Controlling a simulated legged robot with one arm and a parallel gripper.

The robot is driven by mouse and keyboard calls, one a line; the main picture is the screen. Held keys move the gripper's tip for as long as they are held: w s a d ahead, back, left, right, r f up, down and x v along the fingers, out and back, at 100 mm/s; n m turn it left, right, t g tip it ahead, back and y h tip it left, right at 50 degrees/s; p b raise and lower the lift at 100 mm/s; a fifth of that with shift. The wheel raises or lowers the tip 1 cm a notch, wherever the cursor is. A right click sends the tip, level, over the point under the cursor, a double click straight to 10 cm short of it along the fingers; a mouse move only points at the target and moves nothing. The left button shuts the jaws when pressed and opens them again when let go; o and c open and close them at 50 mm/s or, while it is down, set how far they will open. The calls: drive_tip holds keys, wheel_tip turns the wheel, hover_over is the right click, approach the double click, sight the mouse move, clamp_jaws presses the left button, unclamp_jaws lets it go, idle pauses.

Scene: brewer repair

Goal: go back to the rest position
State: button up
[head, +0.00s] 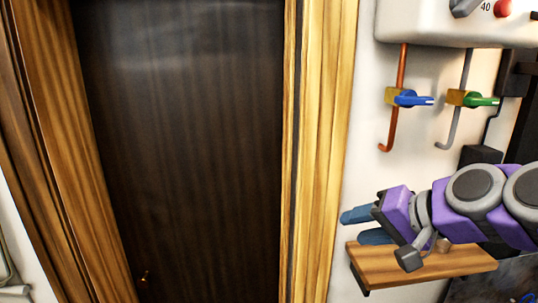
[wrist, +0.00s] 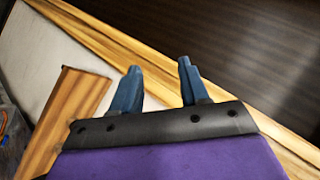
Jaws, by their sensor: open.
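My gripper (head: 356,226) has blue fingers and a purple and grey arm behind it. It reaches in from the right in the head view, just above a small wooden shelf. In the wrist view my gripper (wrist: 157,82) shows its two blue fingers apart, with nothing between them. The fingers point toward the wooden door frame and the dark door.
A dark door (head: 190,150) stands in a wooden frame (head: 325,130). The wooden shelf (head: 420,268) is on the wall below my arm. Above are a white unit (head: 440,25), a blue-handled valve (head: 405,98) and a green-handled valve (head: 472,99) on pipes.

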drive_tip(key=s+a+f+n+g+h+b, duration=0.1)
drive_tip(key=s+a+f+g+b, duration=0.2)
drive_tip(key=f, duration=0.4)
drive_tip(key=s+a+f+n+g+h+b, duration=0.1)
drive_tip(key=s+a+f, duration=0.1)
drive_tip(key=s+f, duration=0.35)
drive_tip(key=s+a+f+n+g+h+b, duration=0.1)
drive_tip(key=s+a+f+n+b, duration=0.15)
drive_tip(key=f, duration=0.55)
drive_tip(key=s+d+f+g+h+b, duration=0.2)
drive_tip(key=s+f, duration=0.5)
drive_tip(key=f, duration=0.1)
drive_tip(key=s+d+f+g+h+b, duration=0.2)
drive_tip(key=s+f+g+b, duration=0.1)
drive_tip(key=s+f, duration=0.5)
drive_tip(key=shift+f, duration=0.6)
drive_tip(key=shift+w+n, duration=0.1)
drive_tip(key=shift+n, duration=0.15)
